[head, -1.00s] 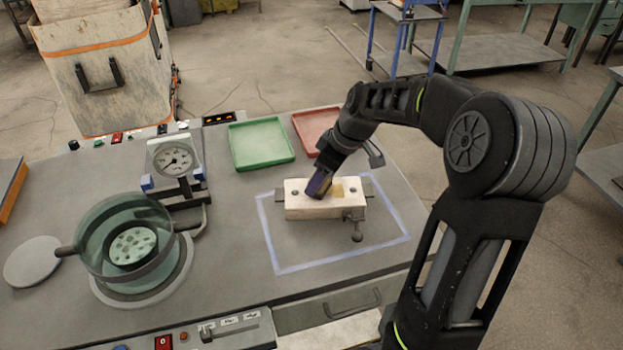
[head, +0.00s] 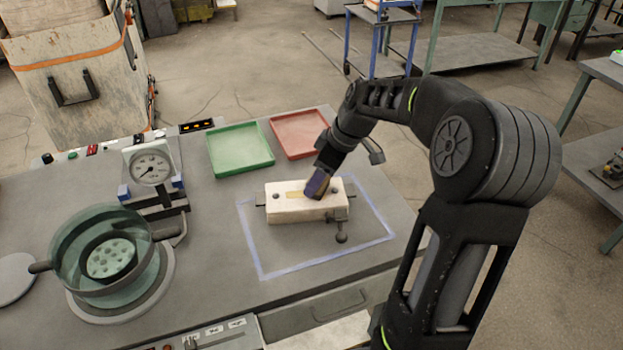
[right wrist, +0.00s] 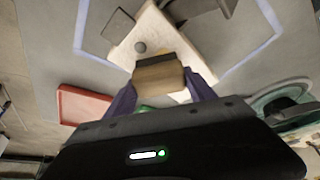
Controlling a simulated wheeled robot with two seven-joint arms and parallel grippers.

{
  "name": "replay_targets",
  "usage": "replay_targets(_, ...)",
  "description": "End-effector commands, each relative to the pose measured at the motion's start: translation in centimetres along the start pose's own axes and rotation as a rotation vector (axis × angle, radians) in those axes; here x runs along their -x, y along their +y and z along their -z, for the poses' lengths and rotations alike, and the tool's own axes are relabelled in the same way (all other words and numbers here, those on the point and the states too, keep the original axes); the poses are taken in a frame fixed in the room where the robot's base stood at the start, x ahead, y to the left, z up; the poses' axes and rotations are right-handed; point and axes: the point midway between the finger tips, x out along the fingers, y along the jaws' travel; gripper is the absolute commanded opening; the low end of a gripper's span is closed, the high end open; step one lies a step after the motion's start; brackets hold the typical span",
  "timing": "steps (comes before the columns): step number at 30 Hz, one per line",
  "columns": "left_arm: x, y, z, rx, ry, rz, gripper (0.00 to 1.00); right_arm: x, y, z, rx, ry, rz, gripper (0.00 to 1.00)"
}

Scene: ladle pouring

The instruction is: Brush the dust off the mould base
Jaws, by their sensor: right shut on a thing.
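The mould base (head: 283,209) is a pale block with dark round pins in its top, clamped on the workbench inside a pale marked outline. A yellowish dust patch (head: 293,195) shows on its top, left of my right gripper. My right gripper (head: 318,184) is over the right part of the block. In the right wrist view its purple fingers are shut on a brush with a wooden body (right wrist: 158,76). The brush is at the block's top; I cannot tell whether it touches. The block (right wrist: 150,28) and one pin also show there. My left gripper is not in view.
A clamp handle (head: 341,238) sticks out at the block's front right. A green tray (head: 240,168) and a red tray (head: 300,150) lie behind it. A dial gauge (head: 152,166) and a round glass-walled vessel (head: 75,235) stand at the left.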

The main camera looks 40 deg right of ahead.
Motion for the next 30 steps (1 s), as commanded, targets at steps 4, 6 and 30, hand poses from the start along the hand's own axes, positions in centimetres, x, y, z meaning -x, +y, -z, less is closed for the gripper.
replay_targets(4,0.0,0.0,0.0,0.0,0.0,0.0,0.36,0.0,0.0,-0.2,-0.001,-0.003,0.001,0.31)
replay_targets(6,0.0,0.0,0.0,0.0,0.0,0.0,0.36,0.0,0.1,-0.2,-0.001,-0.003,0.001,0.31)
replay_targets(30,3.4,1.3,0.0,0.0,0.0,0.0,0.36,5.6,0.1,2.2,0.0,-0.002,0.0,0.31)
